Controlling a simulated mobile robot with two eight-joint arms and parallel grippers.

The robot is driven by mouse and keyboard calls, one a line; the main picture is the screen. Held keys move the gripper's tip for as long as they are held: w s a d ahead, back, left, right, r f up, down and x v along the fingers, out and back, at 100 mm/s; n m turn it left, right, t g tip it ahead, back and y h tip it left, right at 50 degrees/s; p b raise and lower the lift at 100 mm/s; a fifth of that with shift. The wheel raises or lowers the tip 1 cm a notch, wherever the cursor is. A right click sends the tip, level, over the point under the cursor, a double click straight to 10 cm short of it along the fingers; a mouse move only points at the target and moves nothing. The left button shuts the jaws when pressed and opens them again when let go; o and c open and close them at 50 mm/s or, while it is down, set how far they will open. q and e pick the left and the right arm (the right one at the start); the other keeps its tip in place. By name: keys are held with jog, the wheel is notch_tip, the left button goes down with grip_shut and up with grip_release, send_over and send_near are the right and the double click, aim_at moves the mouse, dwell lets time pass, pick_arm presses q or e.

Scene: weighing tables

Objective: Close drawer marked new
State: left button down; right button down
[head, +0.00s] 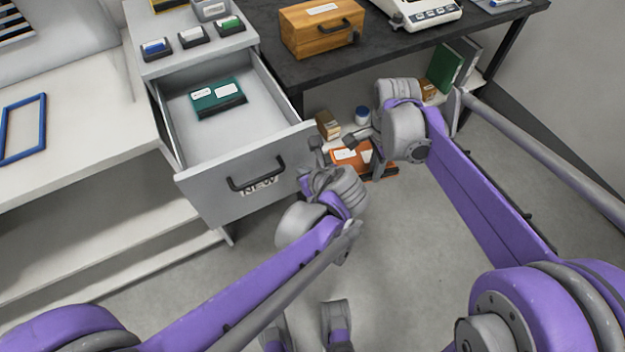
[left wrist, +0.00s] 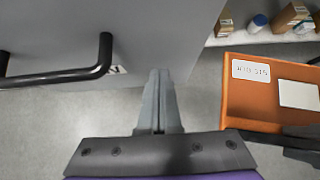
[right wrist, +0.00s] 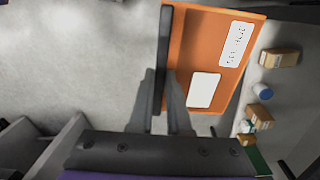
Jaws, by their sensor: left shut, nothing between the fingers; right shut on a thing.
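The grey drawer marked NEW (head: 225,187) stands pulled open in the head view, with a dark bar handle (head: 256,175) on its front. A dark green case (head: 217,98) with white labels lies inside. My left gripper (head: 304,178) is shut and empty beside the drawer front's right edge. In the left wrist view its closed fingertips (left wrist: 158,74) are right of the handle (left wrist: 88,72) and apart from it. My right gripper (head: 358,142) is shut on an orange case (head: 350,158) with white labels. The right wrist view shows the fingers (right wrist: 174,75) at that case's dark edge (right wrist: 163,60).
A black table (head: 375,48) right of the drawer holds a wooden box (head: 318,32) and a white scale (head: 420,10). Small containers stand on a low shelf beneath. A pale bench (head: 70,150) with a blue frame (head: 42,128) is left. Floor before the drawer is clear.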

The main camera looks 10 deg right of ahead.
pick_arm(q)
jog(key=shift+w+a, duration=0.2)
jog(key=shift+w, duration=0.35)
